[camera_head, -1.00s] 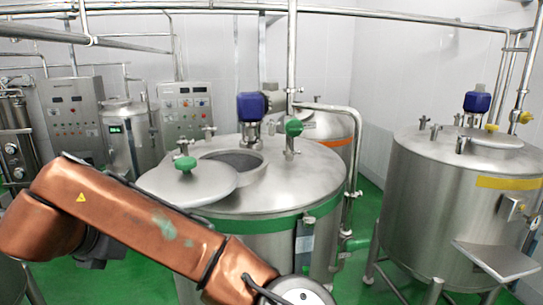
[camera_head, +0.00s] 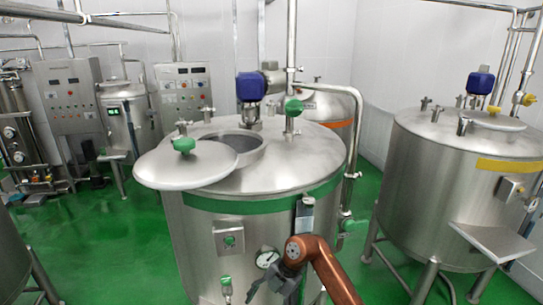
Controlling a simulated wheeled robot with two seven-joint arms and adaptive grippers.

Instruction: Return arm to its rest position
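A copper-coloured arm of mine (camera_head: 330,272) comes in from the bottom edge, right of centre; I take it for my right arm. At its end a dark grey gripper (camera_head: 284,280) hangs in front of the lower wall of the middle tank (camera_head: 200,235). Its fingers are small and partly cut off by the bottom edge, so I cannot tell whether they are open or touching the tank. No held thing shows. My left gripper is not in view. The tank's round lid (camera_head: 172,168) with a green knob lies beside its open hatch (camera_head: 240,142).
A second steel tank (camera_head: 425,195) on legs stands at the right, with a sloped plate (camera_head: 495,242) on its front. Control cabinets (camera_head: 72,95) and pipes line the back wall. The green floor (camera_head: 110,250) is clear at the left.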

